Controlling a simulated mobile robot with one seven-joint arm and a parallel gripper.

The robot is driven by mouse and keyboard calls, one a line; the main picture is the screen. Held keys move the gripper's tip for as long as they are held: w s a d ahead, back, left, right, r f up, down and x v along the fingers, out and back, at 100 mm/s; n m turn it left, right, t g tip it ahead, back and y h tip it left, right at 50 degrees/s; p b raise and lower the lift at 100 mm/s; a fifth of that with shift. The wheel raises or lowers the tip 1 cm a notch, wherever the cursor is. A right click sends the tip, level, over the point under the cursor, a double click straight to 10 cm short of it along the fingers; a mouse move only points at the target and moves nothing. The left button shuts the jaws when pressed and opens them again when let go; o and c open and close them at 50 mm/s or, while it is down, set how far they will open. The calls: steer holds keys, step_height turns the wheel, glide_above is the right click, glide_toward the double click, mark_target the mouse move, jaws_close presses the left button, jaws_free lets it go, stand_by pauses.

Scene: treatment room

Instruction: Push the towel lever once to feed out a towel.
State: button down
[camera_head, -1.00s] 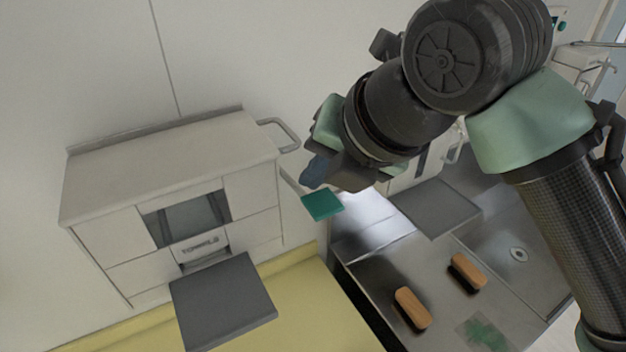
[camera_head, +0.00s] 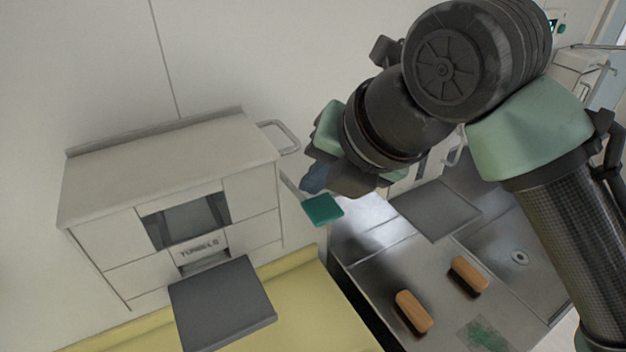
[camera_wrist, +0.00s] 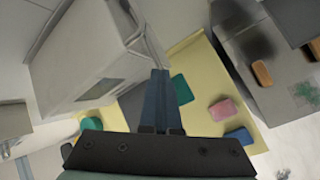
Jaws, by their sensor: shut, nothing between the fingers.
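The towel dispenser (camera_head: 165,165) is a pale box on the wall at the left of the head view, with a dark window and a lettered label. A thin arm at its right side carries a flat green lever pad (camera_head: 322,209). My gripper (camera_head: 314,180) is just above the pad in the head view; I cannot tell whether they touch. In the wrist view, the blue fingers of my gripper (camera_wrist: 161,85) are closed together and empty. The green pad (camera_wrist: 182,89) shows just right of them, partly hidden. No towel is clearly visible.
A grey tray (camera_head: 222,305) sits below the dispenser, above a yellow surface (camera_head: 325,315). A metal counter with a sink and two orange brushes (camera_head: 414,312) (camera_head: 469,275) lies to the right. Pink (camera_wrist: 224,110) and blue (camera_wrist: 239,137) blocks show in the wrist view. A metal handle (camera_head: 283,135) juts from the dispenser's side.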

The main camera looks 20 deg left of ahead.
steer(key=shift+w+a+r+p, duration=0.1)
steer(key=shift+a+r+p, duration=0.05)
steer(key=shift+r+p, duration=1.2)
steer(key=shift+r, duration=0.2)
steer(key=r+p, duration=0.2)
steer(key=r, duration=0.1)
steer(key=r+p, duration=0.1)
steer(key=shift+w+a+r+p, duration=0.25)
steer(key=shift+r+p, duration=0.05)
steer(key=shift+r, duration=0.1)
